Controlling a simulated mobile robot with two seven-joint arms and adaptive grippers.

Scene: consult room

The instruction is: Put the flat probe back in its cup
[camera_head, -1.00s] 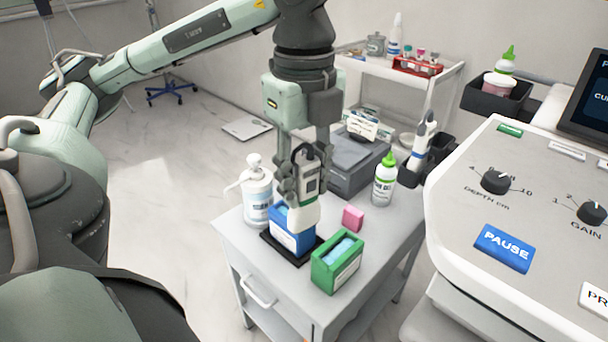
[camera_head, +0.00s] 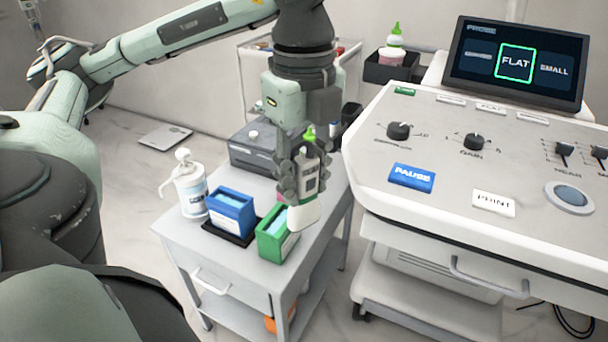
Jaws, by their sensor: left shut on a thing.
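The flat probe (camera_head: 303,213), with a grey labelled body and a wide white head, is in my left gripper (camera_head: 308,178). The gripper is shut around the body, and the head points down. It hangs in front of the cart's right part, overlapping the green box (camera_head: 272,243) in the picture; I cannot tell whether they touch. A dark cup (camera_head: 350,113) shows partly behind the gripper, beside the console's left edge. The gripper hides most of that area, so I cannot tell whose cup it is. My right gripper is out of view.
The cart (camera_head: 200,250) holds a pump bottle (camera_head: 190,186), a blue box (camera_head: 231,213) and a grey device (camera_head: 255,150). A green-tipped bottle (camera_head: 310,134) is mostly hidden. The console (camera_head: 450,165) stands right; its screen (camera_head: 515,65) highlights FLAT. A black bin (camera_head: 390,68) is behind.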

